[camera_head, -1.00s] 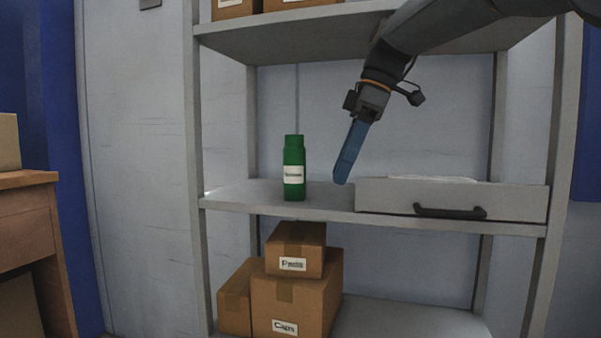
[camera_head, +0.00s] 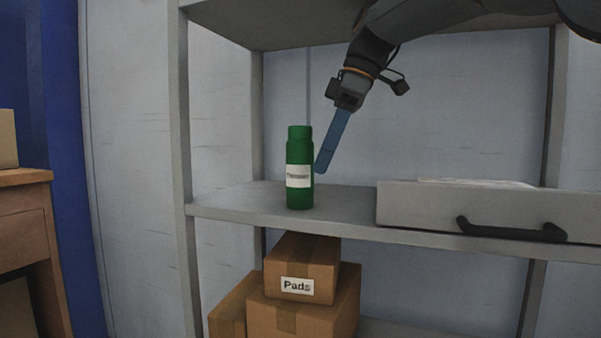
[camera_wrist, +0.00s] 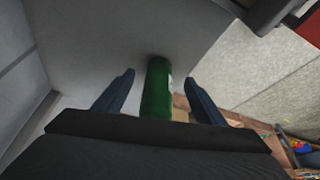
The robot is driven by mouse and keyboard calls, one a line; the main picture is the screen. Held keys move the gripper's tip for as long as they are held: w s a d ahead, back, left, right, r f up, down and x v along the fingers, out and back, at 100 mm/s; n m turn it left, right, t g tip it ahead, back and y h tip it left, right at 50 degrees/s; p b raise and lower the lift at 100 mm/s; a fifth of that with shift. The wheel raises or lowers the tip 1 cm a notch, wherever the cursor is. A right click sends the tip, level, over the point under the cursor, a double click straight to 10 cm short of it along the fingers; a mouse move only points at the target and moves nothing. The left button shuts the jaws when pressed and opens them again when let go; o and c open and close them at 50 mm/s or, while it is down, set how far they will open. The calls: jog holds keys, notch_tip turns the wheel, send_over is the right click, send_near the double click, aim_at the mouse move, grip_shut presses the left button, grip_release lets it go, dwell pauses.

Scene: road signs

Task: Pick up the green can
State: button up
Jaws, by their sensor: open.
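The green can (camera_head: 299,193) stands upright on the middle shelf, left of its centre. It has a white label and a narrower top. My gripper (camera_head: 321,170) comes down from the upper right, and its blue fingers are close to the can's right side in the head view. In the wrist view, the green can (camera_wrist: 155,92) shows between the two open fingers of my gripper (camera_wrist: 163,85), apart from both. The can's lower part in that view is hidden behind the dark gripper body.
The grey shelf (camera_head: 240,203) holds a grey drawer box (camera_head: 410,205) with a black handle at right. Cardboard boxes (camera_head: 325,258) stand below, one labelled "Pads". A wooden desk (camera_head: 25,215) stands at the left.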

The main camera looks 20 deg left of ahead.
aim_at(294, 167)
jog(key=a, duration=0.2)
jog(key=s+a, duration=0.1)
jog(key=a, duration=0.1)
jog(key=shift+a, duration=0.3)
jog(key=shift+b+x, duration=0.9)
jog(key=shift+x, duration=0.65)
jog(key=shift+r, duration=0.1)
jog(key=c, duration=1.5)
jog(key=shift+o, duration=0.2)
jog(key=shift+r, duration=0.1)
